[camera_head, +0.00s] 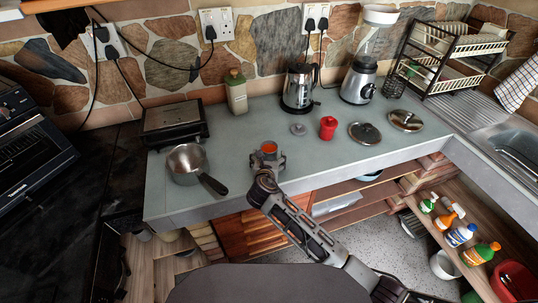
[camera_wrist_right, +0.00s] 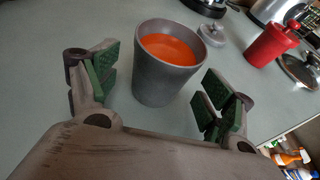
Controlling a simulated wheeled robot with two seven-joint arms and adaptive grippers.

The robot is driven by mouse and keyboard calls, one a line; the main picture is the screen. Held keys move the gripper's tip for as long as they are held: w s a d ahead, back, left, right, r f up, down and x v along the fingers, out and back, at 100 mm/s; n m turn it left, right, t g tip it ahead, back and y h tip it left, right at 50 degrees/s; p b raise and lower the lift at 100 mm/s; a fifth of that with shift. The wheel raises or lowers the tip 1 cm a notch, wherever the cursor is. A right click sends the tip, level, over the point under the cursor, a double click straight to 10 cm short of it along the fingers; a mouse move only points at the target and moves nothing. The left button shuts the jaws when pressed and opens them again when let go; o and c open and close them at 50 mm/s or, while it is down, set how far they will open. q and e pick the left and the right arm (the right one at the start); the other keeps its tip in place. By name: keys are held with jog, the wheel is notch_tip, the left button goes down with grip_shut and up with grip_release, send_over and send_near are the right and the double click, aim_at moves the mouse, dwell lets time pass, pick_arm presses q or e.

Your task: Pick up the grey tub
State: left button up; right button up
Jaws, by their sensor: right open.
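The grey tub (camera_wrist_right: 165,82) stands upright on the counter, filled with orange liquid. In the head view the tub (camera_head: 268,148) sits near the counter's front edge, partly hidden by my gripper. My right gripper (camera_wrist_right: 152,95) is open, with one green-padded finger on each side of the tub and gaps showing between pads and tub. In the head view my right gripper (camera_head: 267,162) is at the tub, reaching in from the front. My left gripper is in neither view.
A saucepan (camera_head: 188,160) stands to the left, its handle pointing toward the front edge. A small grey lid (camera_head: 298,129), a red container (camera_head: 328,128) and two pan lids (camera_head: 365,133) lie to the right. A kettle (camera_head: 299,88) and blender (camera_head: 358,82) stand behind.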

jog(key=shift+x, duration=1.5)
jog(key=shift+c, duration=0.4)
jog(key=c, duration=1.2)
